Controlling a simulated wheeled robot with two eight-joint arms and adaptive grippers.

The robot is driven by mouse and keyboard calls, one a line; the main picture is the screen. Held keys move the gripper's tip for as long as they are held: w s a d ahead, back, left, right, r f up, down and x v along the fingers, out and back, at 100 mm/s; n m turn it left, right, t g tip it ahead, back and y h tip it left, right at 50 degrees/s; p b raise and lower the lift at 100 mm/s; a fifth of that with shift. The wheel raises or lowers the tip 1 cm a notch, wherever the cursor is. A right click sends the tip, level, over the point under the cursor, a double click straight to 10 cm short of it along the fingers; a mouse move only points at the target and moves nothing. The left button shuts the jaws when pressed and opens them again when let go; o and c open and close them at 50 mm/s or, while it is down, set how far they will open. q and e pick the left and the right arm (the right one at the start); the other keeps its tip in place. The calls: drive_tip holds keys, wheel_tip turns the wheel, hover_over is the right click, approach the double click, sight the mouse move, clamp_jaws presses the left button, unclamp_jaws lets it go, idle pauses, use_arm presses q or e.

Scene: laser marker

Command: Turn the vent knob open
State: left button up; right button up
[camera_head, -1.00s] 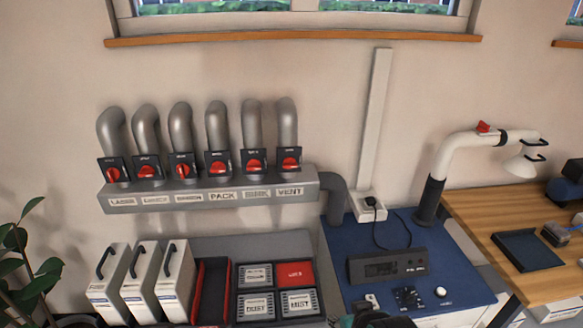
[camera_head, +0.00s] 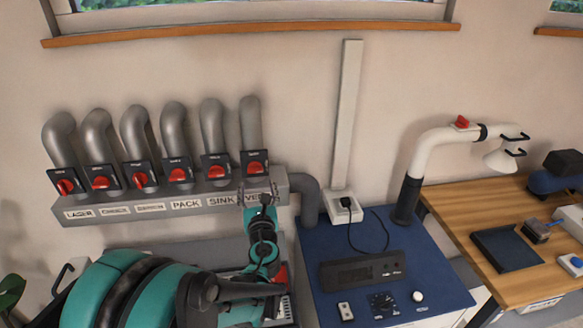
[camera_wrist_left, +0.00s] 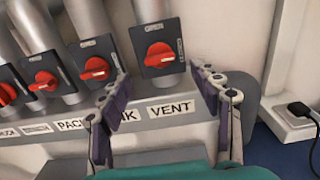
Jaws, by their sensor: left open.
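The vent knob (camera_head: 256,168) is a red handle on a black plate, at the right end of the row of duct valves. In the left wrist view the vent knob (camera_wrist_left: 159,55) shows large, its handle lying roughly crosswise, above the VENT label (camera_wrist_left: 171,108). My left gripper (camera_head: 256,193) is open just below and in front of the knob. In the wrist view its fingers (camera_wrist_left: 157,75) stand apart on either side of the vent plate, with nothing between them and not touching the knob. My right gripper is not in view.
The sink knob (camera_head: 215,171) sits close to the left of the vent knob, near my left finger. The grey manifold (camera_head: 130,212) runs under the valves. A blue bench (camera_head: 425,260) with a control box (camera_head: 362,271) and a white fume arm (camera_head: 435,152) are to the right.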

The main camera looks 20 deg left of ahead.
sight(256, 171)
use_arm(q)
drive_tip(key=b+x, duration=0.1)
drive_tip(key=x, duration=0.6)
drive_tip(key=shift+w+a, duration=0.15)
drive_tip(key=shift+w, duration=0.15)
drive_tip(key=c, duration=1.2)
